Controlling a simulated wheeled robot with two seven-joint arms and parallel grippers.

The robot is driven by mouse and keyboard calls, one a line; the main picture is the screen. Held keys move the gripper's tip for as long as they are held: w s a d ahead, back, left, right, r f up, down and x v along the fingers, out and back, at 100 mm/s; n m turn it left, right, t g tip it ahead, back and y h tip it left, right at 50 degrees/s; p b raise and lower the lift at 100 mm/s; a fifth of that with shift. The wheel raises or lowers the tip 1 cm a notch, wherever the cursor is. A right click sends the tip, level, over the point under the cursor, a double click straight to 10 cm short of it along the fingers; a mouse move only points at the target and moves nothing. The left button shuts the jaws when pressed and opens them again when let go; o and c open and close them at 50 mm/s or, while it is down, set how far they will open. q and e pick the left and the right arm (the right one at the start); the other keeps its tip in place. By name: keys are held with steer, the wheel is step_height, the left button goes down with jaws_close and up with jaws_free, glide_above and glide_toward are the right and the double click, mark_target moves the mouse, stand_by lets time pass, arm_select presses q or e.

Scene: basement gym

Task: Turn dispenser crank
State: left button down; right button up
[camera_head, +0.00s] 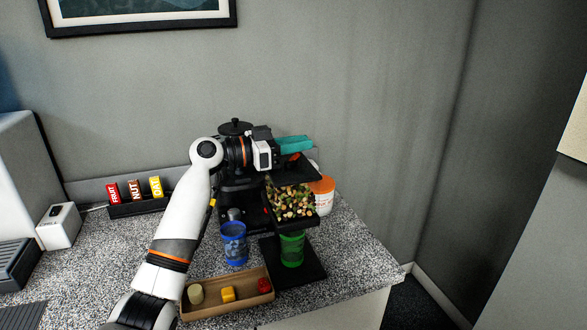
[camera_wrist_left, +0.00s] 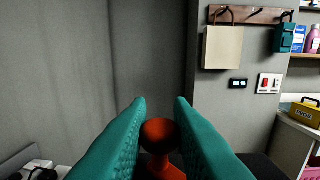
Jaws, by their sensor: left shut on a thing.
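The dispenser is black, with a bin of mixed nuts and green bits (camera_head: 291,203) showing at its front. A green cup (camera_head: 291,252) stands below that bin on the black base (camera_head: 313,268). My left gripper (camera_head: 299,143) reaches in from the left at the dispenser's top. Its teal fingers are shut on the red crank knob (camera_wrist_left: 158,134), which sits between them in the left wrist view. A bit of red crank (camera_head: 293,157) shows under the fingers in the head view. My arm hides part of the dispenser. My right gripper is in neither view.
A blue cup (camera_head: 233,251) stands left of the dispenser. A tan tray (camera_head: 247,303) with small blocks lies in front. An orange-lidded white tub (camera_head: 323,203) stands behind right. A black rack (camera_head: 128,208) holds labelled packs. The counter's right front is clear.

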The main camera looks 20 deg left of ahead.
arm_select(q)
steer(key=shift+d+f+m+g+h+b, duration=0.15)
steer(key=shift+m+g+h+b, duration=0.25)
steer(key=shift+g+b, duration=0.2)
steer(key=shift+d+f+m+g+h+b, duration=0.15)
steer(key=shift+m+g+h+b, duration=0.15)
steer(key=shift+m+g+b, duration=0.25)
steer(key=g, duration=0.1)
steer(key=m+g, duration=0.1)
steer(key=g+h, duration=0.1)
steer(key=shift+s+d+r+m+b, duration=0.1)
steer(key=shift+d+r+m+b, duration=0.15)
steer(key=shift+d+m+b, duration=0.1)
steer(key=g, duration=0.1)
steer(key=m, duration=0.1)
steer(key=m+g, duration=0.1)
steer(key=shift+s+d+r+g+h, duration=0.15)
steer(key=shift+s+d+g+h, duration=0.1)
steer(key=shift+g+h, duration=0.15)
steer(key=shift+s+d+m+g+p, duration=0.15)
steer(key=shift+m+g+p, duration=0.5)
steer(key=shift+g, duration=0.4)
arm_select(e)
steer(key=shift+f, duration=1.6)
arm_select(q)
steer(key=shift+s+d+m+g, duration=0.1)
steer(key=shift+m+g, duration=0.45)
steer(key=shift+g, duration=0.25)
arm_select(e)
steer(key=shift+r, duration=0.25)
